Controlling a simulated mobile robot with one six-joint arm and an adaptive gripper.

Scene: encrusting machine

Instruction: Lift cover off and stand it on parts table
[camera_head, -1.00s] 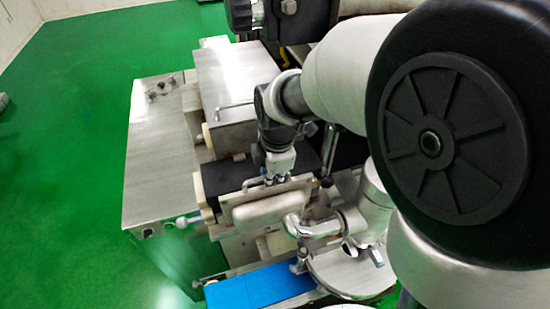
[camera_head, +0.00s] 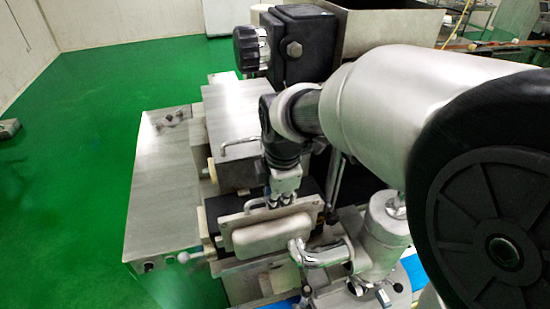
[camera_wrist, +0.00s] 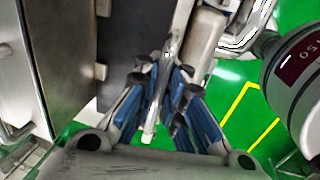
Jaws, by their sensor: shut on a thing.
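The cover (camera_head: 268,236) is a pale metal plate with a rounded bulge on its front and a thin handle along its top edge. It stands upright at the front of the machine, and I cannot tell whether it is clear of the machine. My gripper (camera_head: 283,202) comes down from above and is shut on the cover's handle. In the wrist view, the blue-padded fingers of my gripper (camera_wrist: 163,92) close around the metal handle bar (camera_wrist: 150,122). The fingers hide part of the handle. I cannot tell which surface is the parts table.
A steel box with a handle (camera_head: 232,120) is behind. A bent chrome pipe (camera_head: 325,256) is close to the cover's right. Green floor (camera_head: 75,130) is open at the left.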

